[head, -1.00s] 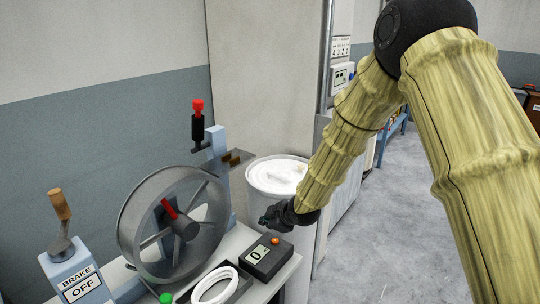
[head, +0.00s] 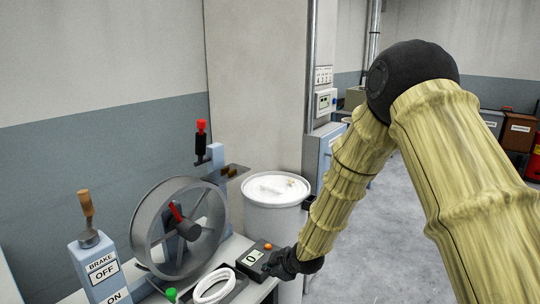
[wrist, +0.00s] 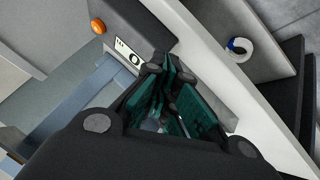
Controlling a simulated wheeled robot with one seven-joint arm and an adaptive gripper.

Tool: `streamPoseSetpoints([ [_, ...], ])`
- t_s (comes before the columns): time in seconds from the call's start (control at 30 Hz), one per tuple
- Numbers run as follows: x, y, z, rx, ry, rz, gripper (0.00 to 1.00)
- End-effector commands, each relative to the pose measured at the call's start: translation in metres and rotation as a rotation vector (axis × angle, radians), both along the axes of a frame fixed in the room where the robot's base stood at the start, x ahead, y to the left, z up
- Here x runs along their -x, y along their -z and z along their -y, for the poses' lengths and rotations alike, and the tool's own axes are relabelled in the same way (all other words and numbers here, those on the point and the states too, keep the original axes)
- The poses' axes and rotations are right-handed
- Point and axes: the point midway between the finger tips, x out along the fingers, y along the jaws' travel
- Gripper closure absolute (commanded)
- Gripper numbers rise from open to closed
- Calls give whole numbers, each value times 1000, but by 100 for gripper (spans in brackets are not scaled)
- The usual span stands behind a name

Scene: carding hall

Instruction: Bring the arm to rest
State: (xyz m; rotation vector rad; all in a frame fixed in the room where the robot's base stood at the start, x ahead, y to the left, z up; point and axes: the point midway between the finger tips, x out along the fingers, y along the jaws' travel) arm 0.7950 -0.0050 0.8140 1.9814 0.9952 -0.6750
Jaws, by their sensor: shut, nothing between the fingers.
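My gripper (head: 272,266) is at the end of my arm, low in the head view, in front of the dark display box (head: 256,257) on the bench. In the wrist view the green-padded fingers of my gripper (wrist: 168,95) are together with nothing between them. I cannot tell whether the gripper touches the box.
A metal wheel (head: 150,225) with a red pointer and a brake lever box (head: 96,262) marked OFF stand left. A white-filled can (head: 278,218) stands behind my gripper. Floor (head: 370,240) is clear at right.

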Motion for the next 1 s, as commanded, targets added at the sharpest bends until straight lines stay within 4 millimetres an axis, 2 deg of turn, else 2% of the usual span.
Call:
streamPoseSetpoints([
  [0.23, 36, 46, 21, -42, 104, -106, 100],
  [0.37, 68, 81, 38, -68, 191, -189, 100],
  [0.43, 91, 103, 51, -85, 256, -246, 100],
  [0.57, 147, 148, 78, -112, 402, -366, 100],
  [0.7, 212, 188, 108, -127, 569, -485, 100],
  [0.77, 240, 203, 121, -129, 643, -533, 100],
  [0.9, 311, 229, 150, -120, 819, -637, 100],
  [1.0, 363, 242, 171, -103, 948, -701, 100],
])
